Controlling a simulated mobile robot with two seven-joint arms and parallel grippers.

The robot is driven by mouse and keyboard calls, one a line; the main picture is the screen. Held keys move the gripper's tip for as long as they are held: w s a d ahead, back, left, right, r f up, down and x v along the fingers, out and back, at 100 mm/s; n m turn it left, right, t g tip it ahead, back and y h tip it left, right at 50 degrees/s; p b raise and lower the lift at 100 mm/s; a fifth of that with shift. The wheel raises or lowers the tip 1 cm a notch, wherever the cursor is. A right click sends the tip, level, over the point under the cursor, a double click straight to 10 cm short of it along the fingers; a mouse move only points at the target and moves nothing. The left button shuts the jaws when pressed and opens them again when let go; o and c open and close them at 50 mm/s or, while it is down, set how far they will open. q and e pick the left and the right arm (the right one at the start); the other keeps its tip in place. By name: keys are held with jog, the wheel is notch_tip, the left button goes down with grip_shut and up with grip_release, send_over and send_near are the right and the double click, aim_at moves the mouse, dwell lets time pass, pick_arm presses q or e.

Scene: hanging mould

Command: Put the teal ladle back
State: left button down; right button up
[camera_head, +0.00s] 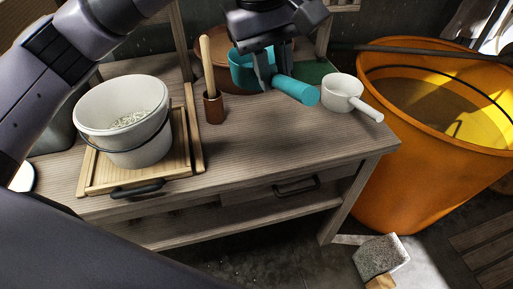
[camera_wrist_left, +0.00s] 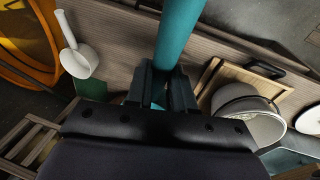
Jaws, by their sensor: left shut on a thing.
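The teal ladle (camera_head: 296,90) is near the back of the wooden bench, with its handle pointing to the front right. Its cup (camera_head: 241,72) is behind and left of the handle, in front of a brown round bowl (camera_head: 212,50). My left gripper (camera_head: 272,80) comes down from above and is shut on the handle. In the left wrist view the teal handle (camera_wrist_left: 180,35) stands between the fingers and runs off the top edge. I cannot tell whether the ladle touches the bench. My right gripper is not in view.
A white ladle (camera_head: 340,92) lies right of the teal one, near a green mat (camera_head: 314,70). A brown cup (camera_head: 213,108) with a wooden stick is to the left. A white bucket (camera_head: 120,140) stands on a wooden tray (camera_head: 90,183). An orange tub (camera_head: 400,190) is right. The bench's front middle is clear.

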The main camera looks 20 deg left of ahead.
pick_arm(q)
notch_tip(320, 180, down, 20)
jog(key=p, duration=0.1)
dwell(0.4)
jog(key=shift+r, duration=0.1)
jog(key=c, duration=1)
grip_release()
